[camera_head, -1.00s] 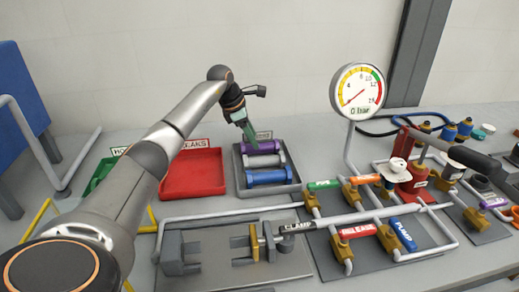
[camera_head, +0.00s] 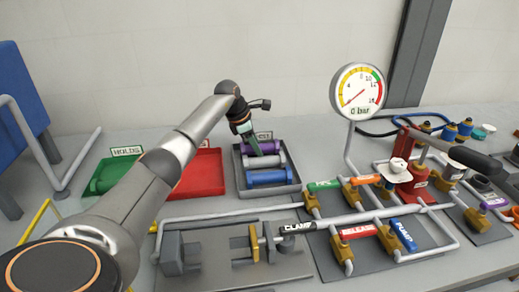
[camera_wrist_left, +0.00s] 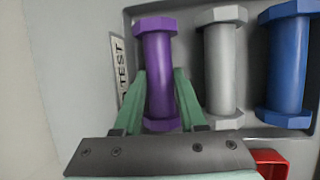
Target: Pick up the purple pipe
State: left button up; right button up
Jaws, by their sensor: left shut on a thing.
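The purple pipe (camera_head: 272,147), with a flange at each end, lies at the back of the grey tray (camera_head: 240,182). In the left wrist view the purple pipe (camera_wrist_left: 158,70) runs between the green fingers of my left gripper (camera_wrist_left: 160,88). My left gripper (camera_head: 255,150) is shut on it; in the head view it comes down onto the pipe's left part. I cannot tell any gap beneath the pipe. A grey pipe (camera_head: 263,161) and a blue pipe (camera_head: 268,177) lie parallel to it in the tray. My right gripper is not in view.
A red tray (camera_head: 207,172) and a green tray (camera_head: 110,172) stand left of the grey tray, partly behind my arm. A gauge (camera_head: 357,90) on a post and pipework with valves stand to the right. A clamp fixture (camera_head: 255,243) is in front.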

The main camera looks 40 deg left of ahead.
pick_arm(q)
grip_shut()
jog(key=shift+r, duration=0.1)
